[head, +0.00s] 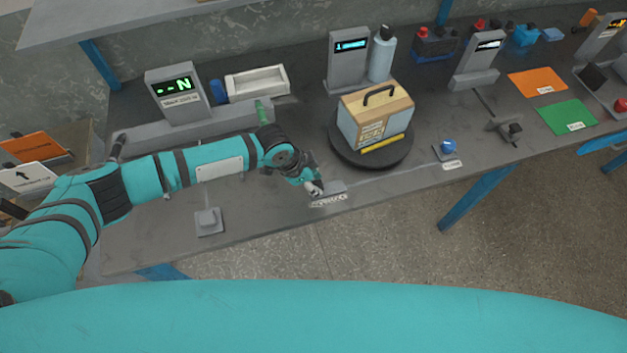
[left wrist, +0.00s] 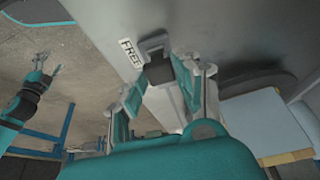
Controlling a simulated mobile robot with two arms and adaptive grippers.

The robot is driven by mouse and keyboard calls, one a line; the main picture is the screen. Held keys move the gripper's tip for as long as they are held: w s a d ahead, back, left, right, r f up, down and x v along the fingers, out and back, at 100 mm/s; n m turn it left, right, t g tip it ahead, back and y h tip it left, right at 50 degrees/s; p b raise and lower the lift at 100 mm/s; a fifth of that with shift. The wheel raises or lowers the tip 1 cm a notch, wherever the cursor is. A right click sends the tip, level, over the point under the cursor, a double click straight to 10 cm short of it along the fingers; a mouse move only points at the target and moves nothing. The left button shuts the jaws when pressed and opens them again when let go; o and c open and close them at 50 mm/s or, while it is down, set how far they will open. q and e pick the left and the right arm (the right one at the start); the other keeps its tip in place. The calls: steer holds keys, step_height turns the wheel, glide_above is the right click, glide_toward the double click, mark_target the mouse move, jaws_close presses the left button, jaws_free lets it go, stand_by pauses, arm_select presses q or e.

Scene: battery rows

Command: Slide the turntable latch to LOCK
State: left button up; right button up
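The turntable (head: 343,150) is a dark round disc on the bench, bearing a tan and light-blue box with a handle. At the bench's front edge is the small grey latch (head: 333,187), with a white label in front; part of it is hidden by my gripper. My left gripper (head: 313,187) is at the latch. In the left wrist view, the latch's dark block (left wrist: 158,72) shows between and just beyond the parted fingers, beside a label reading FREE (left wrist: 130,52). Contact cannot be told. My right gripper (left wrist: 46,65) is small there, fingers parted, away from the bench.
A blue button (head: 448,146) stands right of the turntable, and a grey block (head: 208,220) sits at the left front. A display post (head: 348,62) and a bottle (head: 382,55) stand behind the turntable. The bench front between latch and button is clear.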

mark_target(333, 187)
arm_select(q)
jaws_close()
steer(key=d, duration=0.1)
steer(key=w+d+b, duration=0.1)
steer(key=d, duration=0.1)
steer(key=d+b, duration=0.1)
steer(key=d, duration=0.1)
steer(key=shift+w, duration=0.3)
steer(key=shift+r, duration=0.1)
steer(key=shift+o, duration=0.5)
jaws_free()
steer(key=o, duration=0.4)
steer(key=shift+d, duration=0.15)
steer(key=shift+o, duration=0.2)
